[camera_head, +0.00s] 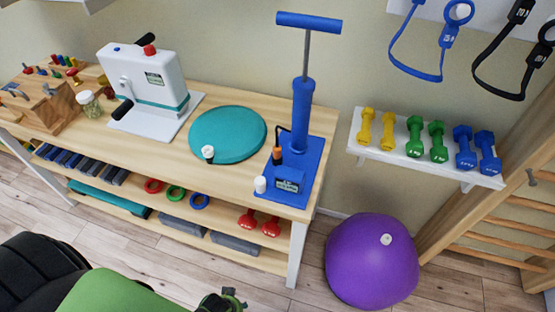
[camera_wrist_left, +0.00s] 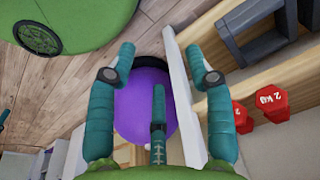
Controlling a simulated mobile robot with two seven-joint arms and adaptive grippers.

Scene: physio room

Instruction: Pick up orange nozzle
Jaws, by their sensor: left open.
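The orange nozzle (camera_head: 277,156) stands upright on the blue base of the floor pump (camera_head: 303,108), at the right end of the wooden bench. It is small, with a dark piece at its top. It does not show in the left wrist view. My left gripper (camera_wrist_left: 159,84) has its teal fingers spread and nothing between them. It is beside the bench's white leg (camera_wrist_left: 179,85), low by the lower shelves and away from the nozzle. My right gripper cannot be made out in either view.
A white cylinder (camera_head: 260,184) stands at the pump base's front left corner. A teal disc (camera_head: 228,134) lies left of the pump. A purple ball (camera_head: 371,262) rests on the floor right of the bench. Red dumbbells (camera_wrist_left: 270,104) lie on a lower shelf.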

